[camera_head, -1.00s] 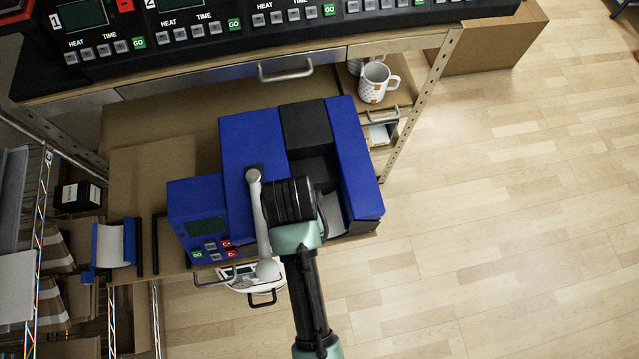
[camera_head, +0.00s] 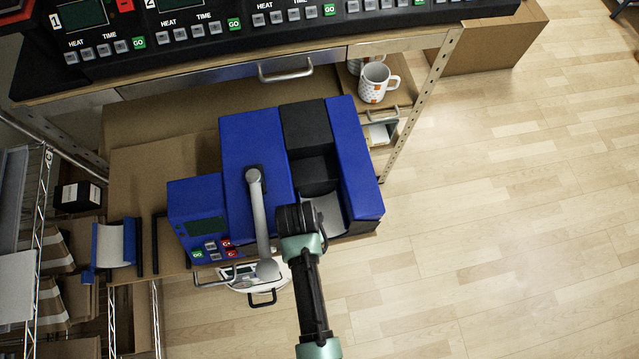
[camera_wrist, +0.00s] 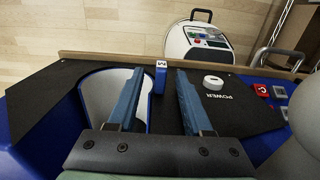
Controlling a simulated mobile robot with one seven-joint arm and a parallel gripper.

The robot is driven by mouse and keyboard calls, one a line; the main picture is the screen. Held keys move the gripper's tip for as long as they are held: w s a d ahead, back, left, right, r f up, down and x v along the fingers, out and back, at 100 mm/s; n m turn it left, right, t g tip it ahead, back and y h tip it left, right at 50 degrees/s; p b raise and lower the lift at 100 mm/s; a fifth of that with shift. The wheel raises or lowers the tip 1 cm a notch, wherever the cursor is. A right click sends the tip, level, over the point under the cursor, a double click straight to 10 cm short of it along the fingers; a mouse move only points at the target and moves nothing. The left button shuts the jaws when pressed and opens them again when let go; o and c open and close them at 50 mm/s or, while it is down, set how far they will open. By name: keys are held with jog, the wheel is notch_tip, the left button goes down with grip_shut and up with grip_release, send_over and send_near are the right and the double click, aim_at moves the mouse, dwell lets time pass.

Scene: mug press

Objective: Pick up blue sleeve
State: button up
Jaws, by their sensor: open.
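The blue press (camera_head: 250,145) stands on the shelf with its lever on the left. In its opening lies a curved white liner (camera_head: 329,215); the wrist view shows it with a blue rim (camera_wrist: 105,98), left of my fingers. A blue tab with a white top (camera_wrist: 161,80) stands upright between my fingertips, apparently part of this blue sleeve. My gripper (camera_wrist: 159,72) is open around the tab, and no firm contact shows. In the head view my wrist hides the fingers. Another blue-edged white curved piece (camera_head: 116,243) is at the far left.
A white dial (camera_wrist: 213,83) sits on the black POWER panel right of my fingers. The press lever (camera_head: 262,225) is close to my wrist's left. A white scale-like device (camera_wrist: 198,45) is beyond the front edge. A mug (camera_head: 373,83) stands at the back right.

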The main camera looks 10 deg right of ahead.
grip_shut()
jog(key=shift+w+r, duration=0.1)
dwell(1.2)
